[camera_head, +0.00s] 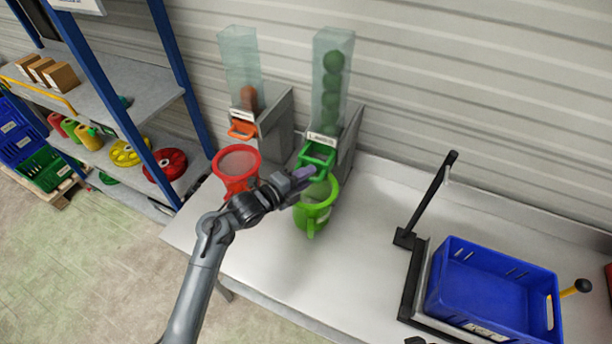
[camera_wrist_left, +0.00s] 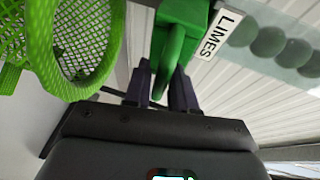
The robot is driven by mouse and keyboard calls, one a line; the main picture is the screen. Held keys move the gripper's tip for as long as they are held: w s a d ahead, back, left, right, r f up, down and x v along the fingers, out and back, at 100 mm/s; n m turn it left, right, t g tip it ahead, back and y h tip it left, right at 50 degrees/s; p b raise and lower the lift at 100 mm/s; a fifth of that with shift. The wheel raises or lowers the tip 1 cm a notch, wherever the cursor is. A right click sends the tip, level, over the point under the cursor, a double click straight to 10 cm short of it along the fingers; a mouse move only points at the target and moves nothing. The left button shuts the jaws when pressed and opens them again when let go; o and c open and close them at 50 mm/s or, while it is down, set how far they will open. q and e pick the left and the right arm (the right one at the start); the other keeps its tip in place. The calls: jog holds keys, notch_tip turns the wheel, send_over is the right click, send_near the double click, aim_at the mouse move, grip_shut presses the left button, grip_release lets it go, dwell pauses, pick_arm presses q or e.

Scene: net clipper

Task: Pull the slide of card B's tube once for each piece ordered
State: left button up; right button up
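Two clear tubes stand on the bench in the head view. The right tube (camera_head: 331,75) holds several green balls, and its label reads LIMES (camera_wrist_left: 220,36) in the left wrist view. The left tube (camera_head: 242,70) holds brown-orange pieces above an orange slide (camera_head: 242,129). My left gripper (camera_head: 303,178) is at the lime tube's green slide (camera_head: 318,156). In the left wrist view its dark fingers (camera_wrist_left: 160,92) close on both sides of the green handle (camera_wrist_left: 163,65). No order card is readable. My right gripper is not in view.
A green basket (camera_head: 314,210) sits below the lime tube and a red basket (camera_head: 237,165) below the other. A blue crate (camera_head: 490,250) stands at the right beside a black post (camera_head: 430,195). The bench between is clear. Shelving (camera_head: 165,100) stands at the left.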

pick_arm(q)
grip_shut()
